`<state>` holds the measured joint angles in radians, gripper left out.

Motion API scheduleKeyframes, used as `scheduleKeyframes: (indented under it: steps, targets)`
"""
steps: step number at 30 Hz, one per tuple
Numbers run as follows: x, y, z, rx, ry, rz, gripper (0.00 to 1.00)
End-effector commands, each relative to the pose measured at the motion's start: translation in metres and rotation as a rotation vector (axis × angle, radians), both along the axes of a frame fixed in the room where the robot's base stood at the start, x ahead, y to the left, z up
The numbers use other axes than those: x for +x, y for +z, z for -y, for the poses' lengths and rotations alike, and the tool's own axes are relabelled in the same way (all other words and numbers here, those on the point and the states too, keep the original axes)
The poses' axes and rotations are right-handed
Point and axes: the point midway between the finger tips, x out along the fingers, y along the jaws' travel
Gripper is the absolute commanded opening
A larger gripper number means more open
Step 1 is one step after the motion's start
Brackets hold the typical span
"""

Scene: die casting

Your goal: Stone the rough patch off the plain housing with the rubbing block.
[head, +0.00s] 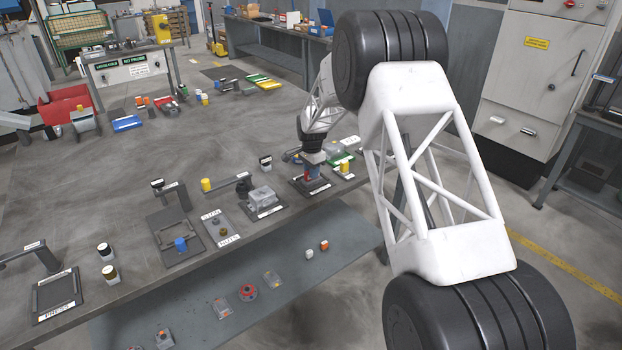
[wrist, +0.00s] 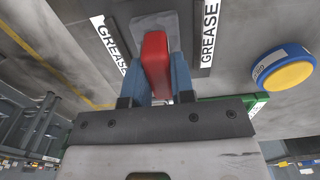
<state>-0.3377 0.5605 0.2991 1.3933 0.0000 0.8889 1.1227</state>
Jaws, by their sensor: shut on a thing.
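My gripper (head: 313,172) hangs low over a dark tray (head: 297,184) on the bench, right of the middle in the head view. In the wrist view its two blue fingers (wrist: 164,78) are shut on a red block (wrist: 156,58), which looks like the rubbing block. The block's far end is close to a pale grey piece (wrist: 146,20) lying between two GREASE labels; I cannot tell whether they touch. A grey housing (head: 262,194) sits on a neighbouring tray to the left. I cannot tell which piece is the plain housing, and no rough patch is clear.
A blue-and-yellow round container (wrist: 284,70) stands right of the gripper in the wrist view. A green tray (head: 341,158) lies behind the gripper. A yellow-capped pot (head: 206,185) and a dark bracket stand to the left. The bench middle (head: 190,140) is clear.

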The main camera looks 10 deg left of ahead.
Motion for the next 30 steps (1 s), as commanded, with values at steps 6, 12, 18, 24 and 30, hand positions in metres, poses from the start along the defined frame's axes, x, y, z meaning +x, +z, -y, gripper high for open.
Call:
scheduleKeyframes:
  steps: [6, 12, 18, 24, 30]
  targets:
    - [0.000, 0.010, 0.000, 0.001, 0.000, 0.002, 0.00]
    - [0.000, 0.021, 0.000, 0.001, 0.000, 0.002, 0.00]
    - [0.000, 0.032, 0.000, 0.001, 0.000, 0.001, 0.00]
    - [0.000, 0.044, 0.000, 0.001, 0.000, 0.002, 0.00]
    - [0.000, 0.055, 0.000, 0.001, 0.000, 0.001, 0.00]
